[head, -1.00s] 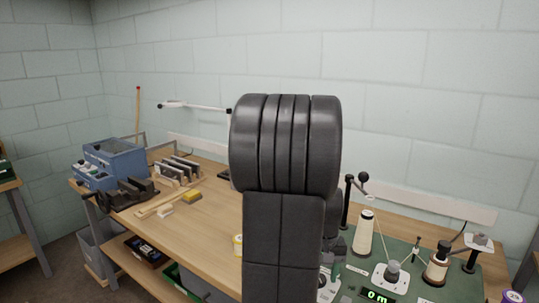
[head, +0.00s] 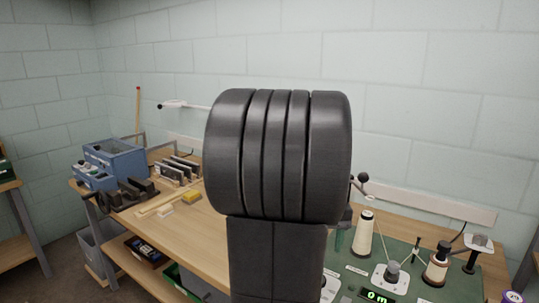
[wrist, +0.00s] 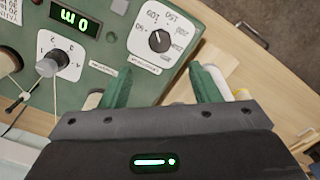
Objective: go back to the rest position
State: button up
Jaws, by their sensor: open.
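In the wrist view my gripper (wrist: 162,76) shows two green fingers spread apart with nothing between them. It hangs over the edge of a green board that carries a dial and a lit display. The green board (head: 407,262) lies on the right of the wooden workbench. The dial (wrist: 158,40) and the green-lit display (wrist: 74,19) show in the wrist view.
A blue box-like machine (head: 120,160), a row of upright metal plates (head: 178,169) and a yellow block (head: 191,197) are on the left of the bench (head: 205,235). A block wall (head: 430,120) stands behind. The bench's front middle looks mostly clear.

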notch_tip(320, 180, down, 11)
jog(key=shift+s+r, duration=0.1)
jog(key=shift+r, duration=0.05)
jog(key=shift+r+m, duration=0.15)
jog(key=shift+m, duration=0.25)
jog(key=shift+r+m, duration=0.1)
jog(key=shift+m, duration=0.7)
jog(key=m+b, duration=0.1)
jog(key=m, duration=0.5)
jog(key=shift+r+m, duration=0.15)
jog(key=shift+m, duration=0.25)
notch_tip(320, 180, up, 12)
